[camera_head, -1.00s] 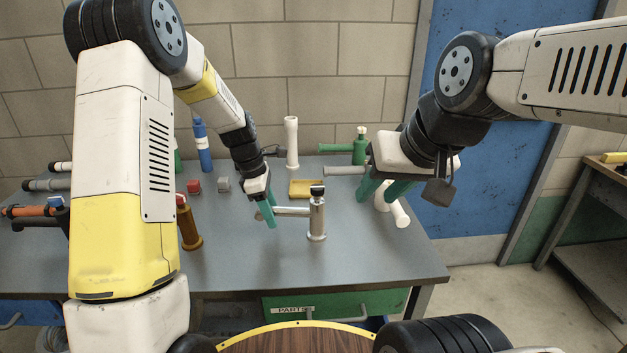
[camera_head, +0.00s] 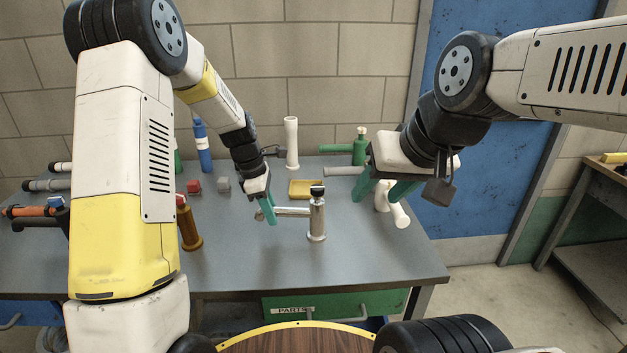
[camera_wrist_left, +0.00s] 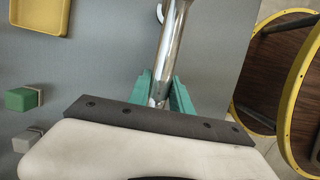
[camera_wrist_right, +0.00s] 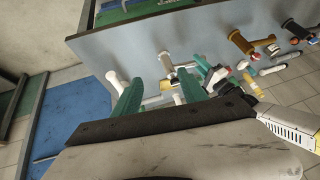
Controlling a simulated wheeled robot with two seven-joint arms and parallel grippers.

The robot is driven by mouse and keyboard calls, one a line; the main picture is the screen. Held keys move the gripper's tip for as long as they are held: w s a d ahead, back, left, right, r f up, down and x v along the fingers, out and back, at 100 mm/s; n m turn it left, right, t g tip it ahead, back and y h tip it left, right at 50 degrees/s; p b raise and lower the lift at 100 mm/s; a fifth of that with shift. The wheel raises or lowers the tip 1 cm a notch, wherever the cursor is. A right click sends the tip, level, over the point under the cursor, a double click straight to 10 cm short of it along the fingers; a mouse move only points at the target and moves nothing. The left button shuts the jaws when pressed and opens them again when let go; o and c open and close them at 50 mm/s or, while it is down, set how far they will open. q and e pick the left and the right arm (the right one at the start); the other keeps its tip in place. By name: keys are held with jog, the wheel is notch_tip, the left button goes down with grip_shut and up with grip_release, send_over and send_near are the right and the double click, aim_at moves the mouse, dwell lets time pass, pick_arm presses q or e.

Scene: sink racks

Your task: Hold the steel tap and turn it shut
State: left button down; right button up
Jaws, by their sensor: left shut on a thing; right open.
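The steel tap (camera_head: 317,218) stands upright on the grey table, with a black top and a spout reaching left. My left gripper (camera_head: 267,211) is at the left end of that spout. In the left wrist view the green fingers (camera_wrist_left: 160,92) are on both sides of the steel spout (camera_wrist_left: 171,50), shut on it. My right gripper (camera_head: 381,188) is open above the table's right side, apart from the steel tap. It also shows open in the right wrist view (camera_wrist_right: 160,92). The spout's tip is partly hidden by my left fingers.
A brown tap (camera_head: 189,228) stands left of the steel tap. A yellow tray (camera_head: 305,188) lies behind it. White taps (camera_head: 291,143) (camera_head: 399,214) and a green tap (camera_head: 359,147) stand at the back and right. The front table surface is clear.

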jog(key=w+r+n+g, duration=0.2)
jog(key=w, duration=0.3)
jog(key=n+g+h, duration=0.2)
jog(key=n+g, duration=0.2)
jog(key=n, duration=0.3)
send_over(317, 187)
notch_tip(317, 187, down, 4)
notch_tip(317, 187, down, 11)
jog(key=shift+f, duration=0.1)
jog(key=shift+c, duration=0.3)
grip_shut()
